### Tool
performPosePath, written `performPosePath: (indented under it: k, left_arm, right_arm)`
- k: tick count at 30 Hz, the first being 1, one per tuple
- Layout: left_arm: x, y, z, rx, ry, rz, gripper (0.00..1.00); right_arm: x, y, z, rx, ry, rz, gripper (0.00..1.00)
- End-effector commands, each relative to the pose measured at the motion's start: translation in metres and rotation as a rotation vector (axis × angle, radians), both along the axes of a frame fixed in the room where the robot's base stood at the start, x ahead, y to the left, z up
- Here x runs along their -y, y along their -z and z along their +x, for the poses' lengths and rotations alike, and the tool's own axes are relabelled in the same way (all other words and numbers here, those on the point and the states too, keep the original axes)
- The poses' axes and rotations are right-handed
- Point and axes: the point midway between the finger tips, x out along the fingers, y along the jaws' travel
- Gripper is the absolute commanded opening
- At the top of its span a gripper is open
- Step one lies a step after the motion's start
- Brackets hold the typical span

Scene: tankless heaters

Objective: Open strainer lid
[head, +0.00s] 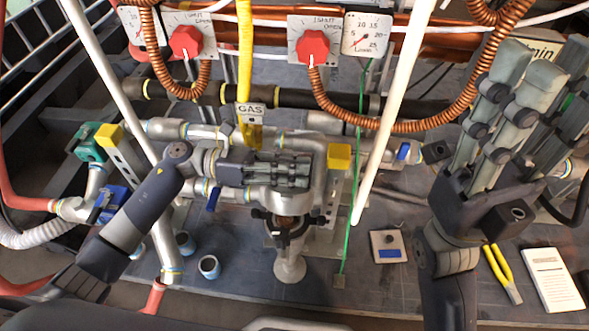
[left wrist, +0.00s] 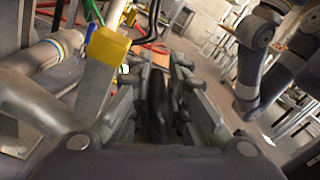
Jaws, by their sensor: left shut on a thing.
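The strainer (head: 288,262) stands upright near the middle of the head view, a grey metal body with a dark clamp (head: 318,219) around its upper part. My left gripper (head: 305,171) lies across the top of it, fingers pointing right, and hides most of the lid. In the left wrist view, my left gripper (left wrist: 157,95) has its fingers on both sides of a dark bar (left wrist: 157,110), seemingly part of the strainer lid. My right gripper (head: 538,72) is at the right, fingers pointing up and apart, empty, away from the strainer.
Red knobs (head: 186,41) and copper coils line the back. A white booklet (head: 553,280) and yellow-handled tool (head: 502,272) lie at front right.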

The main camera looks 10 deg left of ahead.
Motion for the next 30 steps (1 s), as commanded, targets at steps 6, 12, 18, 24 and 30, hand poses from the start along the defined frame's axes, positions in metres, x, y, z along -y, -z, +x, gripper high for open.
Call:
performPosePath:
  k: [6,12,18,24,30]
  left_arm:
    - [-0.003,0.002,0.005,0.006,-0.018,0.007,0.31]
    - [-0.002,0.001,0.003,0.003,-0.011,0.004,0.32]
    - [-0.005,0.001,0.002,0.002,-0.008,0.004,0.32]
    - [-0.035,0.002,0.003,0.001,-0.011,0.007,0.32]
    - [-0.079,0.002,0.004,0.002,-0.015,0.008,0.32]
  right_arm:
    - [0.0,0.0,0.0,0.0,0.0,-0.001,0.4]
    - [0.0,-0.002,0.0,0.005,0.0,-0.002,0.4]
    - [0.0,-0.003,-0.002,0.012,0.0,-0.004,0.4]
    - [0.0,-0.003,-0.001,0.008,0.0,-0.003,0.4]
    - [0.0,-0.002,-0.001,0.007,-0.001,-0.002,0.4]
